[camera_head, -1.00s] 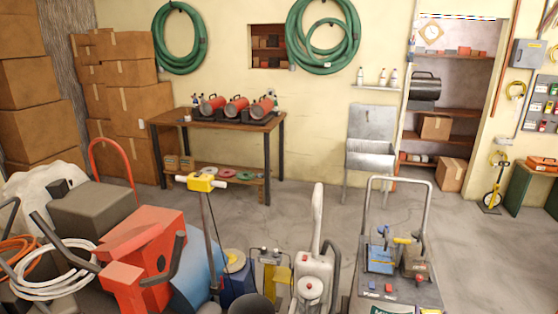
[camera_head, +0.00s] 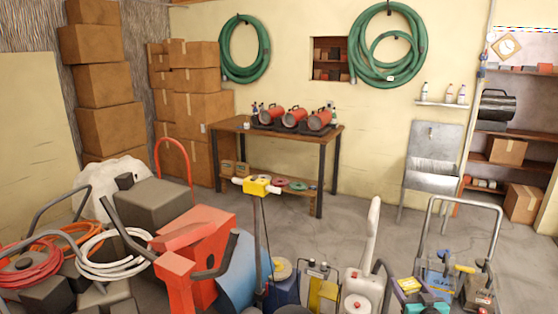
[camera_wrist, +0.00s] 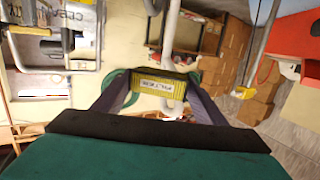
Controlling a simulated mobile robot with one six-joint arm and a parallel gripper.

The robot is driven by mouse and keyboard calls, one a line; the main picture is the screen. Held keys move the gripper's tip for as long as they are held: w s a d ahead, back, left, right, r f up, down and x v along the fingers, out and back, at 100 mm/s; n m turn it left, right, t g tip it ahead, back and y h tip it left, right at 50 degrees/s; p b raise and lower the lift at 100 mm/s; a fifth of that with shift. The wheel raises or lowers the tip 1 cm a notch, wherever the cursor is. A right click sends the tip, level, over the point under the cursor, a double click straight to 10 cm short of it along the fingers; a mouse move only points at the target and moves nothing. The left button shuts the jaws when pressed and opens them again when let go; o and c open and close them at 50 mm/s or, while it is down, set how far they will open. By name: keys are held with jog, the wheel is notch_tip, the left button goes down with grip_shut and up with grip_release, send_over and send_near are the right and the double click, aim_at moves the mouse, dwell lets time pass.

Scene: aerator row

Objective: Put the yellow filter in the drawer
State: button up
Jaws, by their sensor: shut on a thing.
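The yellow filter (camera_wrist: 160,84), a ribbed block with a white lettered label, is between the two dark purple fingers of my gripper (camera_wrist: 158,88) in the wrist view. The fingers are shut on its two ends. In the head view the yellow filter (camera_head: 408,284) shows small at the lower right, above the teal body of my gripper (camera_head: 424,306). It is in front of the trolley. I cannot make out a drawer in either view.
A crowd of machines, with a red one (camera_head: 205,245) and coiled hoses (camera_head: 115,258), fills the lower left. A trolley (camera_head: 468,205) stands at the right. A wooden table (camera_head: 290,140) with red heaters is at the back wall. Grey floor lies between.

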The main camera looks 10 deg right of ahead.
jog(key=w+a+r+n+y, duration=0.2)
jog(key=w+a+y, duration=0.1)
jog(key=a, duration=0.4)
jog(key=w+a+r+n+y+b, duration=0.1)
jog(key=w+a+r+n+y, duration=0.1)
jog(key=a, duration=0.6)
jog(key=w+a+r+n+y+b, duration=0.1)
jog(key=w+a+r+n+y, duration=0.1)
jog(key=a, duration=0.5)
jog(key=shift+w+a+r+g+y, duration=0.4)
jog(key=shift+w+r+y, duration=0.15)
jog(key=shift+w+y, duration=0.45)
jog(key=a+n+g+y, duration=0.1)
jog(key=a, duration=0.3)
jog(key=a+r+n+g+y, duration=0.1)
jog(key=a+n+y, duration=0.1)
jog(key=a, duration=0.2)
jog(key=a+n+g+y, duration=0.1)
jog(key=a, duration=0.3)
jog(key=shift+s+a+r+y+b, duration=0.15)
jog(key=shift+s+r+y+b, duration=0.05)
jog(key=shift+s+y+b, duration=0.2)
jog(key=s+a+f+n+g+y, duration=0.1)
jog(key=s+a+f+n+g, duration=0.1)
jog(key=s, duration=0.1)
jog(key=s+a+n+g+y, duration=0.1)
jog(key=a, duration=0.1)
jog(key=shift+s+f+y, duration=0.3)
jog(key=shift+f, duration=0.1)
